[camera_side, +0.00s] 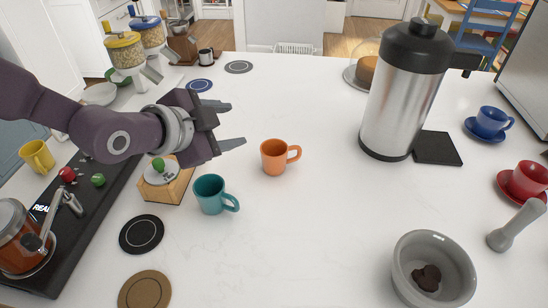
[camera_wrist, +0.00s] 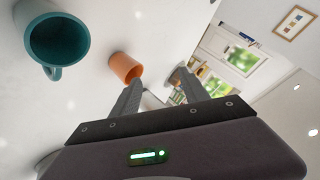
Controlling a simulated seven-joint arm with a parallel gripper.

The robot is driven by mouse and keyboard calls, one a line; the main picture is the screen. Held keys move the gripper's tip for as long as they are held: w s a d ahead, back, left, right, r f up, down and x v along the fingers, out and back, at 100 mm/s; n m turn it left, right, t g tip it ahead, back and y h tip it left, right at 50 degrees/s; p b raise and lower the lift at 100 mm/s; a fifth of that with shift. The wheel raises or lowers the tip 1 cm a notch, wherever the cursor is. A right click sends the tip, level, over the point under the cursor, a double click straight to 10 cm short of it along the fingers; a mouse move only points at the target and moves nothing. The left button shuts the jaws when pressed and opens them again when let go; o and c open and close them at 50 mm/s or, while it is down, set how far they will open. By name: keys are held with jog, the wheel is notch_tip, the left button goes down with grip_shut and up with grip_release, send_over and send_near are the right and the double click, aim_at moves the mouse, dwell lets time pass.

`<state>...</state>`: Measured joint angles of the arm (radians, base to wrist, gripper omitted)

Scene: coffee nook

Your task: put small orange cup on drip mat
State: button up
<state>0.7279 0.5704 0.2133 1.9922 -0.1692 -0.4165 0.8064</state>
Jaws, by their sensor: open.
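The orange cup (camera_side: 273,157) stands upright on the white counter, its handle to the right. It also shows in the wrist view (camera_wrist: 123,66), beyond and left of the fingers. My gripper (camera_side: 237,124) is open and empty, to the left of the orange cup and apart from it, with its fingers pointing right. Its fingers also show in the wrist view (camera_wrist: 159,78). A flat black square mat (camera_side: 438,149) lies bare at the right of the steel carafe. Several round mats also lie about, and I cannot tell for certain which is the drip mat.
A teal cup (camera_side: 210,195) stands close to the orange cup, front left. The tall steel carafe (camera_side: 402,95) stands beside the square mat. A grey bowl (camera_side: 434,268), a pestle (camera_side: 515,226) and red and blue cups occupy the right side. The middle counter is clear.

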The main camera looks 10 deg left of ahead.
aim_at(281, 157)
jog(key=d+f+m, duration=0.1)
jog(key=d+f, duration=0.1)
jog(key=d, duration=0.1)
jog(key=d+f+m+h, duration=0.1)
jog(key=d+f+m, duration=0.1)
jog(key=d+f+m+t, duration=0.1)
jog(key=d+f, duration=0.2)
jog(key=shift+s+d+f+h, duration=0.1)
jog(key=shift+s+d+h, duration=0.1)
jog(key=shift+d+h, duration=0.1)
jog(key=shift+m, duration=0.3)
jog(key=x, duration=0.7)
jog(key=shift+d, duration=0.1)
grip_shut()
jog(key=shift+f, duration=0.1)
